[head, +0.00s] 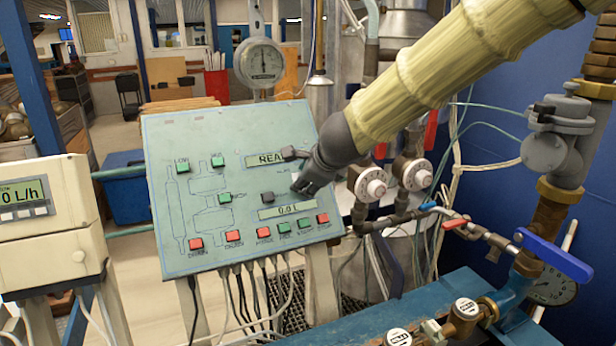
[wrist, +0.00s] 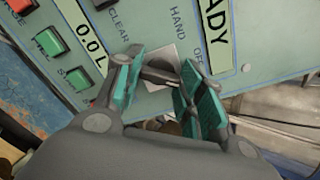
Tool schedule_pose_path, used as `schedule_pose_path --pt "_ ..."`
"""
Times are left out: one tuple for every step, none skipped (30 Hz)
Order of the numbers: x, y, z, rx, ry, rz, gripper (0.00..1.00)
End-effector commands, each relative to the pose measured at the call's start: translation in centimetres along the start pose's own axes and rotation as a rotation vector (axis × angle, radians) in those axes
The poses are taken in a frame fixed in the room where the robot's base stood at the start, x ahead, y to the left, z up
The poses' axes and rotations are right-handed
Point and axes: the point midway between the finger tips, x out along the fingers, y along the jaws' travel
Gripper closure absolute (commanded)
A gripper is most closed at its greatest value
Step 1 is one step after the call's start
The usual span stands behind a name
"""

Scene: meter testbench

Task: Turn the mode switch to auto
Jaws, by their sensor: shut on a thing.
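The mode switch (wrist: 160,74) is a dark knob on a pale square plate on the sloping teal control panel (head: 235,130). In the wrist view the words HAND and OFF stand by the plate; no AUTO label can be read. My gripper (head: 290,171) reaches the panel from the right, below the upper display. Its teal-padded fingers, also in the wrist view (wrist: 162,78), are on either side of the knob and shut on it. The fingers partly hide the knob, and its exact pointing direction cannot be told. In the head view the gripper covers the switch.
The panel's upper display (head: 265,160) reads READY in part, and the lower display (head: 286,211) reads 0.0 L. Red and green buttons (head: 264,233) line the lower edge. A round gauge (head: 262,62) stands behind the panel. Pipes and a blue-handled valve (head: 553,256) are at right.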

Motion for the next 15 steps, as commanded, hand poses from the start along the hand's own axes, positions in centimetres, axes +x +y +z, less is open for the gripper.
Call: schedule_pose_path --pt "-0.2 -0.33 0.17 0.028 -0.004 -0.004 0.85" --pt "-0.21 -0.33 0.19 0.043 -0.004 -0.004 0.85" --pt "-0.21 -0.34 0.19 0.061 -0.004 -0.004 0.85" --pt "-0.21 -0.35 0.19 0.075 -0.004 -0.005 0.85" --pt "-0.22 -0.37 0.17 0.087 -0.003 -0.005 0.85" --pt "-0.23 -0.39 0.17 0.101 -0.003 -0.006 0.85" --pt "-0.24 -0.4 0.18 0.11 -0.003 -0.006 0.85" --pt "-0.24 -0.41 0.19 0.119 -0.004 -0.006 0.85" --pt "-0.25 -0.41 0.2 0.129 -0.004 -0.006 0.85" --pt "-0.25 -0.41 0.22 0.134 -0.004 -0.006 0.85" --pt "-0.25 -0.41 0.23 0.139 -0.004 -0.006 0.85" --pt "-0.25 -0.42 0.24 0.144 -0.004 -0.006 0.85" --pt "-0.25 -0.42 0.24 0.147 -0.004 -0.006 0.85" --pt "-0.25 -0.43 0.24 0.149 -0.004 -0.006 0.85" --pt "-0.26 -0.44 0.25 0.151 -0.004 -0.006 0.85"
